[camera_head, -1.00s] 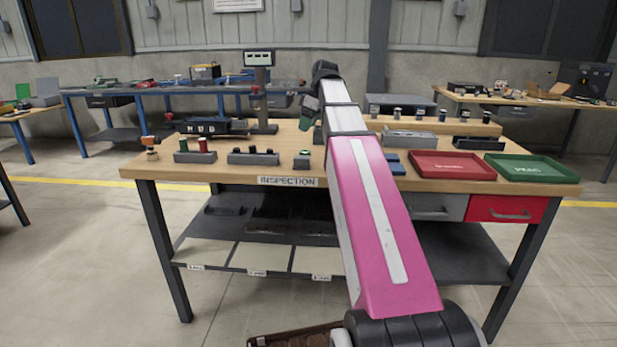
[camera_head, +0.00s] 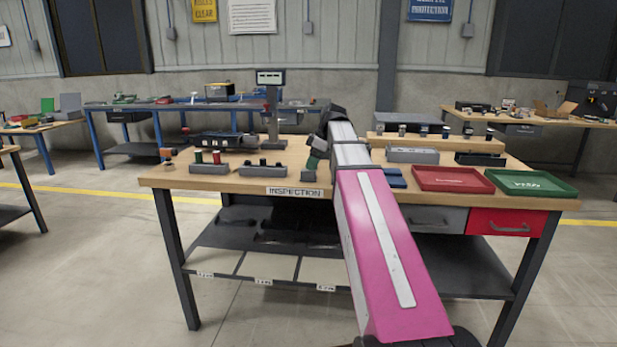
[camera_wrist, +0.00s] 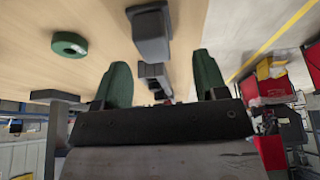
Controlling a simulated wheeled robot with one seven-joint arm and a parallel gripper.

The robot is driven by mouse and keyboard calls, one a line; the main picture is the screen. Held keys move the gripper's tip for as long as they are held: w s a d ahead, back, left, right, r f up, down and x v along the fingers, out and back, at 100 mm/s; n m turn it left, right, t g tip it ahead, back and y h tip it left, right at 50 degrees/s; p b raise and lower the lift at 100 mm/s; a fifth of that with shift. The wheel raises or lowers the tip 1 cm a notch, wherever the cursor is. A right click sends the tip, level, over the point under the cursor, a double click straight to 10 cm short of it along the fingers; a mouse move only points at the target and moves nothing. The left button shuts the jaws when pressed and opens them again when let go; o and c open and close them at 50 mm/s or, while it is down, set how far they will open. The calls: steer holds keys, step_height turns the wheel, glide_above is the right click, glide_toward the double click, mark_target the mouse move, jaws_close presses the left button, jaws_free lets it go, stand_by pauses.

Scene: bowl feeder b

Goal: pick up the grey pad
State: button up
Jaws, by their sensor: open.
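My gripper (camera_head: 313,163) is at the front edge of the inspection bench, above a small dark grey holder (camera_head: 309,177). In the wrist view its two green fingers (camera_wrist: 161,62) stand apart with nothing held between them. A grey block (camera_wrist: 150,36) shows beyond and between the fingertips, with more dark blocks in line behind it. I cannot tell for sure which grey piece is the grey pad. The gripper and arm hide part of the bench top in the head view.
Grey holders with red and green pieces (camera_head: 208,167) and black pieces (camera_head: 262,170) stand left. Blue pads (camera_head: 393,178), a red tray (camera_head: 452,179) and a green tray (camera_head: 531,183) lie right. A green ring (camera_wrist: 70,44) lies on bare wood in the wrist view.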

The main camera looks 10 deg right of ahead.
mark_target(308, 171)
steer(key=x, duration=0.4)
steer(key=shift+w+f, duration=0.35)
steer(key=shift+f, duration=0.05)
steer(key=c, duration=0.8)
steer(key=shift+r, duration=0.15)
steer(key=shift+r, duration=0.6)
step_height(308, 171, up, 2)
steer(key=shift+w+r, duration=0.1)
steer(key=shift+r, duration=0.15)
steer(key=s+a+r, duration=0.2)
steer(key=a, duration=0.1)
steer(key=s+a+r, duration=0.2)
steer(key=a, duration=0.1)
steer(key=s+a+r, duration=0.1)
steer(key=a+r, duration=0.2)
steer(key=a, duration=0.1)
steer(key=shift+s+a, duration=0.1)
steer(key=shift+s, duration=0.3)
